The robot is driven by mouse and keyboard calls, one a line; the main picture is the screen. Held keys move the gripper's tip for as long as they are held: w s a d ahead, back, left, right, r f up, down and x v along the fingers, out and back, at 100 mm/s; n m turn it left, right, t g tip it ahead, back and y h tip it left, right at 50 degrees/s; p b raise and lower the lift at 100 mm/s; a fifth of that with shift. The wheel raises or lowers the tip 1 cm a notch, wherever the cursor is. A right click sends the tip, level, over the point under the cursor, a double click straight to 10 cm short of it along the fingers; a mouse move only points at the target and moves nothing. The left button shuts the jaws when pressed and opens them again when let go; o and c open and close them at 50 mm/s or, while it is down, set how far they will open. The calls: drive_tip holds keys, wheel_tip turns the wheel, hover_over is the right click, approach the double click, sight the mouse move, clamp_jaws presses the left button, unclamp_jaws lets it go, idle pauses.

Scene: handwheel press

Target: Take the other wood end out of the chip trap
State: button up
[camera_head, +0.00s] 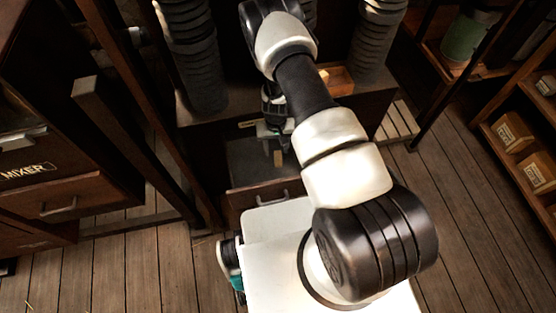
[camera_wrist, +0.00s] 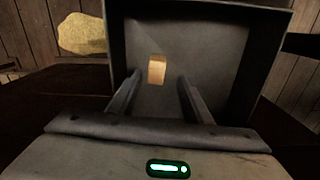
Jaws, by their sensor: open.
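The wood end (camera_wrist: 157,68) is a small pale block in the chip trap (camera_wrist: 228,45), a dark grey open box. In the head view the wood end (camera_head: 278,158) shows as a small tan block in the open trap (camera_head: 245,160) at the press's front. My gripper (camera_head: 273,133) is above the trap, pointing down. In the wrist view my open gripper (camera_wrist: 160,82) has one finger to each side of the block's line. The block looks beyond the fingertips; I cannot tell the exact gap. Nothing is held.
An orange-brown wooden tray (camera_head: 341,80) sits on the press's ledge, partly behind my arm, with a light wood piece (camera_head: 324,76) at its left. Dark ribbed columns (camera_head: 200,60) flank the press. A mixer cabinet (camera_head: 60,170) stands left. Shelves with boxes (camera_head: 513,130) stand right.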

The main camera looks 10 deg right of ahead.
sight(278, 155)
drive_tip(key=f, duration=0.2)
drive_tip(key=f+b, duration=0.1)
drive_tip(key=f, duration=0.4)
drive_tip(key=shift+d+f, duration=0.25)
drive_tip(key=shift+d, duration=0.05)
drive_tip(key=c, duration=1.1)
drive_tip(key=shift+r, duration=0.1)
drive_tip(key=shift+c, duration=0.2)
